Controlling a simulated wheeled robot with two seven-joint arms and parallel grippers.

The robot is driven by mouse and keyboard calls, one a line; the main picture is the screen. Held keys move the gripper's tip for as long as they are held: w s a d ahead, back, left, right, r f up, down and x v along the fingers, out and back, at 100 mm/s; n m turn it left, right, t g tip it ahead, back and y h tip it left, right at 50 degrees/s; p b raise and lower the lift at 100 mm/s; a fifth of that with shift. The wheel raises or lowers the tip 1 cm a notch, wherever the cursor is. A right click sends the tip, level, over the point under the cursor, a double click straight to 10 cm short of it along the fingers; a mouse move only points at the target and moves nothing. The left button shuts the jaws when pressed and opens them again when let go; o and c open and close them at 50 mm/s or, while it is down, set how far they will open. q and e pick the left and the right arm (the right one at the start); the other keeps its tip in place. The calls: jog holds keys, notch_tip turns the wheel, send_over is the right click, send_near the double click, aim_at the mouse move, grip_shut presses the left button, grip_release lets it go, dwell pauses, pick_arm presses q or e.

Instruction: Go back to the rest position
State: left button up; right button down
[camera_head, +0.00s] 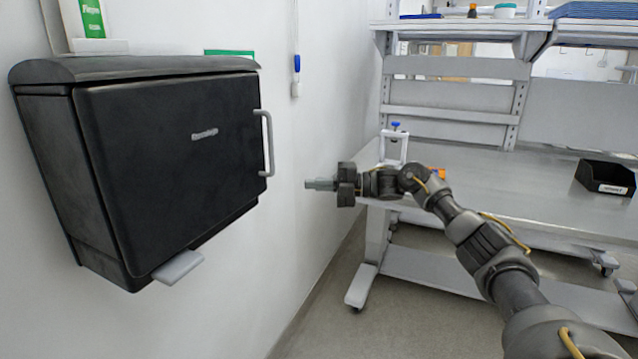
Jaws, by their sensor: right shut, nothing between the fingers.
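My right arm reaches in from the lower right, and its gripper (322,184) points left toward the wall cabinet. The gripper is shut and empty, held in the air in front of the workbench. A gap separates its fingertips from the cabinet's handle (267,143). The black wall cabinet (170,160) hangs on the left wall with its door shut. A small grey tab (178,267) sticks out below the cabinet. My left gripper does not show.
A metal workbench (500,195) with shelves stands at the right and behind my right arm. A black bin (605,178) and a white stand with a blue knob (394,145) are on it. A blue-and-white item (296,77) hangs on the wall. Floor is open between cabinet and bench.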

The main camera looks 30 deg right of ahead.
jog(key=shift+w+d, duration=0.1)
jog(key=shift+d, duration=0.45)
